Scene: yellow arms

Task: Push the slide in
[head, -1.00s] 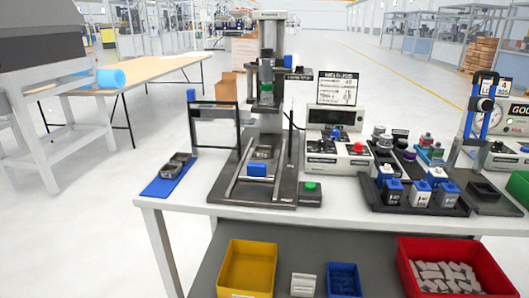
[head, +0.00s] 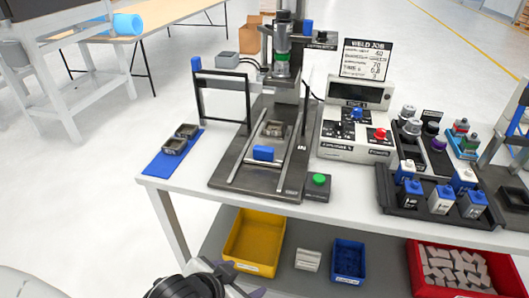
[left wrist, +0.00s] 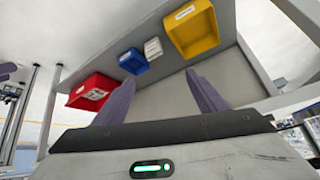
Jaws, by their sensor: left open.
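The slide, with a blue front block (head: 263,153) and a small grey metal part (head: 273,129) behind it, sits between two metal rails on the dark press base (head: 230,175). The press head (head: 282,60) stands above and behind it. My left gripper (head: 240,282) is at the bottom of the head view, in front of and below the table edge, well apart from the slide. In the left wrist view its two purple fingers (left wrist: 160,78) are spread with nothing between them. The slide is not in the wrist view. My right gripper is not in view.
A black frame (head: 222,88) stands left of the rails, and a green-button box (head: 318,185) sits at the front right. A blue mat (head: 160,165) holds two metal parts. Yellow (head: 255,240), blue (head: 347,262) and red (head: 425,285) bins lie on the lower shelf.

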